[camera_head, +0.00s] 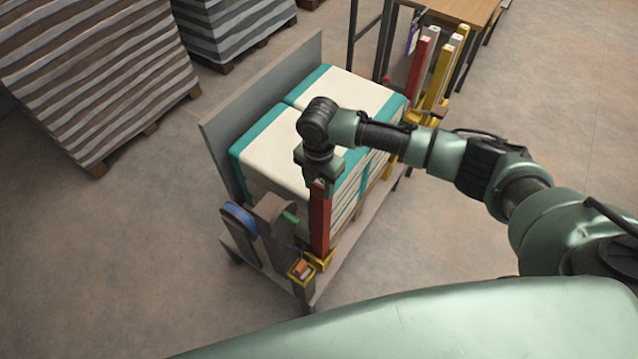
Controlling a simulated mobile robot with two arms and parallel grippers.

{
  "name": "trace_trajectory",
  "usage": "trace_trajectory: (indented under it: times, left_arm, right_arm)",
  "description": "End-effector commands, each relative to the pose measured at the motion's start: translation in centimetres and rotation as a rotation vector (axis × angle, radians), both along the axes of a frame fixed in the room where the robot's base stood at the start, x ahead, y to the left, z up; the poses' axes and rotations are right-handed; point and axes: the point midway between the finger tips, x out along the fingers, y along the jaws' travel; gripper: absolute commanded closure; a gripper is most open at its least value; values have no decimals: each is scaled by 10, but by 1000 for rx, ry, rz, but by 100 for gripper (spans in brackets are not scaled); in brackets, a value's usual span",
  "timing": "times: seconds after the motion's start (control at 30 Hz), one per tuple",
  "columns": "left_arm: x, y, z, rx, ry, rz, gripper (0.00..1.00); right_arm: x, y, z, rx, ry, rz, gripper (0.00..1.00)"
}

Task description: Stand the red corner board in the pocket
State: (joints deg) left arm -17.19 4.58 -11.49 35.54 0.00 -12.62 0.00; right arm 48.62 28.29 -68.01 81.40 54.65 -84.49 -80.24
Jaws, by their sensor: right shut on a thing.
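A red corner board (320,222) stands upright at the near corner of the stacked cream and teal sacks (275,150). My right gripper (319,182) is shut on its top end, with the arm reaching in from the right. The board's lower end is at a yellow pocket (319,261) on the cart's near corner. I cannot tell whether it rests on the bottom, as the pocket's inside is hidden. My left gripper is not in view.
The sacks stand on a grey cart with a tall back panel (215,135). A blue tape roll (240,217) and a small yellow-rimmed box (301,270) are on its near end. A rack with red, white and yellow boards (437,75) stands behind. Striped stacks (90,75) are left; the left floor is clear.

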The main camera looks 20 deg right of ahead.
Motion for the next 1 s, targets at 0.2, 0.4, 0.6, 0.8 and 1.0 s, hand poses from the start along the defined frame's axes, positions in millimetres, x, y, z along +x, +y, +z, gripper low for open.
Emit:
trace_trajectory:
  times: [0.2,0.4,0.6,0.8,1.0]
  left_arm:
    - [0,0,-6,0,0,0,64]
    - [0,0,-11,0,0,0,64]
    - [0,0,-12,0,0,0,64]
    - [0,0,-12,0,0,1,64]
    - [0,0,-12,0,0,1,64]
  right_arm:
    - [0,0,-10,1,-1,0,100]
    - [0,0,-18,1,-1,0,100]
    - [0,0,-21,1,-1,0,100]
    - [0,0,-21,1,-1,0,44]
    - [0,0,-21,0,0,0,32]
